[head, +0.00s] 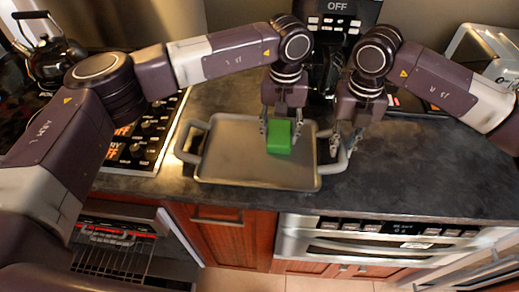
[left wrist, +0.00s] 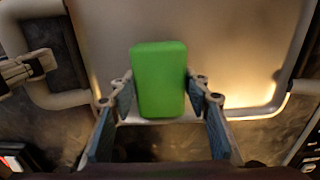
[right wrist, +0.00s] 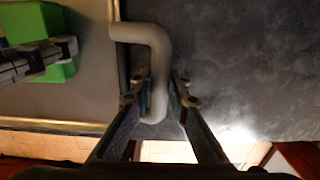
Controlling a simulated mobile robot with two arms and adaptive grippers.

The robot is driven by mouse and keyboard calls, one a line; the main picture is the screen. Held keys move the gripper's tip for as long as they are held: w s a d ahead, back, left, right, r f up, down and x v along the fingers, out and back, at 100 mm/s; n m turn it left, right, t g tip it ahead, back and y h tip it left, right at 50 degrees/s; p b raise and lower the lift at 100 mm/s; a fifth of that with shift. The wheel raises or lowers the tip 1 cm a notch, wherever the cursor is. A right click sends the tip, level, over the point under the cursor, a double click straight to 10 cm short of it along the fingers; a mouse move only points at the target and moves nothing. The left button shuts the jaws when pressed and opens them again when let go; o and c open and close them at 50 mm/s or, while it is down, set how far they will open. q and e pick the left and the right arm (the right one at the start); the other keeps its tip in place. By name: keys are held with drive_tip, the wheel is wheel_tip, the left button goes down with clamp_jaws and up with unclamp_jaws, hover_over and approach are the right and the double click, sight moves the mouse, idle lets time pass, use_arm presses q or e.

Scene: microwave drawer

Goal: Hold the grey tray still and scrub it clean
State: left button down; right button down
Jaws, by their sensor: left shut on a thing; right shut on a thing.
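The grey tray (head: 226,158) lies flat on the dark counter, with a handle at each end. My left gripper (head: 281,129) is shut on a green sponge (head: 279,140), held at the right part of the tray. The sponge (left wrist: 158,80) sits between both fingers in the left wrist view; whether its underside touches the tray is hidden. My right gripper (head: 344,146) is shut on the tray's right handle (right wrist: 158,75), with a finger on each side of it. I make out no clear stain on the tray.
A stove (head: 145,138) with knobs is left of the tray, with a black kettle (head: 52,60) further back. A coffee machine (head: 330,50) stands behind my grippers. An oven (head: 370,241) is below the counter's front edge. The counter (head: 430,170) right of the tray is clear.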

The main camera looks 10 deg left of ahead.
sight(248, 139)
use_arm(q)
drive_tip(key=shift+s+d+f, duration=0.1)
drive_tip(key=shift+d, duration=0.8)
drive_tip(key=shift+s+d+f, duration=0.1)
drive_tip(key=shift+d, duration=0.8)
drive_tip(key=shift+w+a+r, duration=0.15)
drive_tip(key=shift+a, duration=1.85)
drive_tip(key=shift+a+f, duration=0.2)
drive_tip(key=shift+a, duration=2.25)
drive_tip(key=shift+a+r, duration=0.1)
drive_tip(key=shift+a, duration=1.15)
drive_tip(key=shift+a, duration=0.1)
drive_tip(key=shift+a+r, duration=0.2)
drive_tip(key=shift+a, duration=0.9)
